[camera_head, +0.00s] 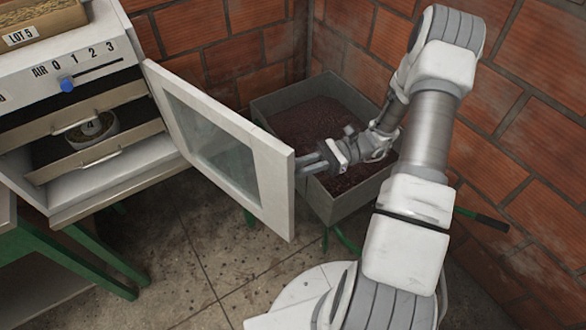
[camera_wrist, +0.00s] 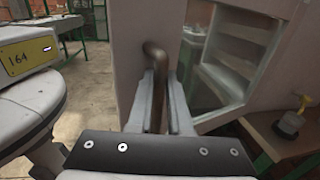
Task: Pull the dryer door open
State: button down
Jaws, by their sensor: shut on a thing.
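The dryer (camera_head: 60,100) stands at the left of the head view. Its white door (camera_head: 270,190) with a glass window stands swung well out from the front, baring the trays inside. The door also fills the middle of the wrist view (camera_wrist: 130,40). My gripper (camera_head: 314,160) is at the door's free edge, on its outer side. In the wrist view my gripper (camera_wrist: 160,80) is shut on the brown bar handle (camera_wrist: 153,50), with a finger on each side. The handle is hidden in the head view.
A grey cart of dark material (camera_head: 275,103) stands behind the door and gripper, near brick walls. Tiled floor (camera_head: 190,245) is clear in front of the dryer.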

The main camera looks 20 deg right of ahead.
jog(key=shift+w, duration=0.1)
dwell(0.3)
jog(key=c, duration=0.8)
grip_release()
jog(key=shift+c, duration=0.2)
jog(key=w+d+b, duration=0.1)
jog(key=d, duration=1.6)
jog(key=shift+w+d, duration=0.2)
jog(key=shift+w, duration=0.05)
jog(key=shift+a, duration=0.1)
